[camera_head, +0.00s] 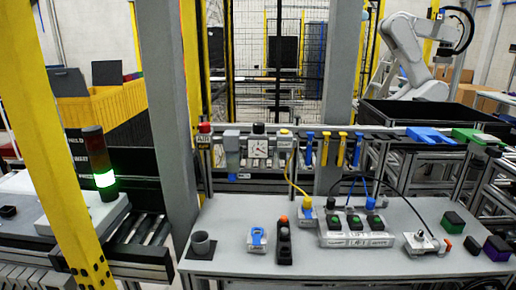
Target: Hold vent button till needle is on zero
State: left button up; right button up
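A round white-faced gauge (258,149) stands on the rail behind the grey table. Its dark needle is too small to read against the scale. A dark knob or cap (258,128) sits above the gauge. To its left is a red button (204,127) over a small yellow label that seems to read AIR. To its right is a pale box with a yellowish top (285,137). I cannot tell which of these is the vent button. Neither of my grippers shows in the head view, and nothing visibly touches the gauge or the buttons.
Yellow and blue cables cross behind. A grey post (172,110) rises at left.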

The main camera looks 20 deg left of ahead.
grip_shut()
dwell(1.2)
